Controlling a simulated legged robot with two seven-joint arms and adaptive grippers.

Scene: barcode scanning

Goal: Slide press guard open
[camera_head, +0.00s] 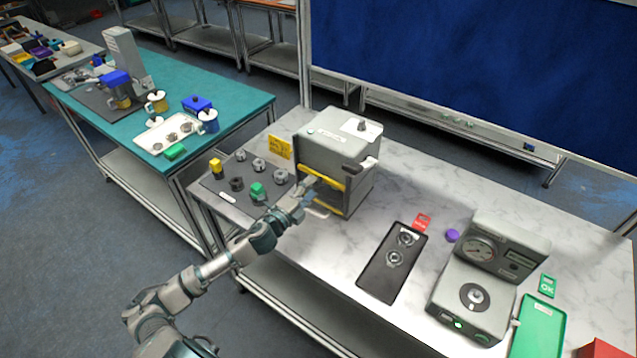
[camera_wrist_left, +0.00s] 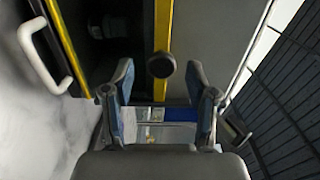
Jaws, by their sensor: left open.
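The press (camera_head: 336,142) is a grey box on the marble-topped table, with a yellow-edged front. Its guard edge shows as a yellow bar (camera_head: 326,179), and in the left wrist view as a yellow strip (camera_wrist_left: 162,28) beside a grey panel (camera_wrist_left: 215,35). A dark round knob (camera_wrist_left: 161,65) sits at this strip. My left gripper (camera_head: 310,189) is at the press front, open, with its fingers on either side of the knob; contact cannot be told. A dark gap (camera_wrist_left: 110,50) shows left of the strip. My right gripper is not in view.
A white handle (camera_wrist_left: 38,48) stands out at the left in the wrist view. A dark mat (camera_head: 225,185) with several metal parts lies left of the press. A black tray (camera_head: 378,284) and a gauge device (camera_head: 490,275) stand to the right.

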